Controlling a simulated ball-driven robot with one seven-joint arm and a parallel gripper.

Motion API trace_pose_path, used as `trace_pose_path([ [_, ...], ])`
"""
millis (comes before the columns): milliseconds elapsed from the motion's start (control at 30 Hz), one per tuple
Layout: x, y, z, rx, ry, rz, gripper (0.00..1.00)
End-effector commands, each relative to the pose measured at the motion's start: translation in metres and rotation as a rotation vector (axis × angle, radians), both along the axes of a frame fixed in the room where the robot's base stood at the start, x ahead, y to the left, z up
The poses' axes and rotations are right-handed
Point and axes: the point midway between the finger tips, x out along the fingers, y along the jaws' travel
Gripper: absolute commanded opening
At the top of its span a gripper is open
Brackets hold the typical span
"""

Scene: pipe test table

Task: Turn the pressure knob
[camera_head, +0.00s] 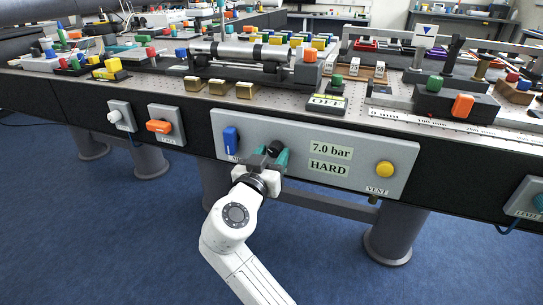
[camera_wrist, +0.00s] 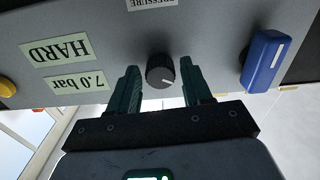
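The pressure knob (camera_wrist: 160,70) is a black ribbed knob with a white pointer line, on a grey panel (camera_head: 400,150) on the table's front. It also shows in the head view (camera_head: 275,147). The PRESSURE label (camera_wrist: 152,3) is partly cut off in the wrist view. My gripper (camera_head: 270,158) is in front of the knob. In the wrist view its two teal fingers (camera_wrist: 160,88) stand open on either side of the knob, with a visible gap on each side. The panel displays read "7.0 bar" (camera_head: 331,149) and "HARD" (camera_head: 328,168).
A blue handle (camera_wrist: 263,62) sits beside the knob on the same panel. A yellow VENT button (camera_head: 384,169) is at the panel's right end. An orange knob (camera_head: 158,126) and a white knob (camera_head: 114,116) are on separate plates to the left. The tabletop above is crowded.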

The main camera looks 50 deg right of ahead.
Motion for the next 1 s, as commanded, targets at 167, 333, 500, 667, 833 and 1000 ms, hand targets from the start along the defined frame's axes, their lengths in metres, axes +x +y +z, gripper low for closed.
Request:
trace_pose_path([
  [167, -0.0001, 0.0002, -0.0001, 0.0, 0.0, 0.0, 0.31],
  [333, -0.0001, 0.0003, -0.0001, 0.0, 0.0, 0.0, 0.15],
  [500, -0.0001, 0.0003, -0.0001, 0.0, 0.001, 0.0, 0.05],
  [667, -0.0001, 0.0004, 0.0003, -0.006, 0.017, 0.0, 0.05],
  [833, -0.0002, 0.0004, 0.001, -0.028, 0.079, 0.001, 0.05],
  [1000, -0.0005, 0.0002, 0.0018, -0.068, 0.189, 0.001, 0.05],
])
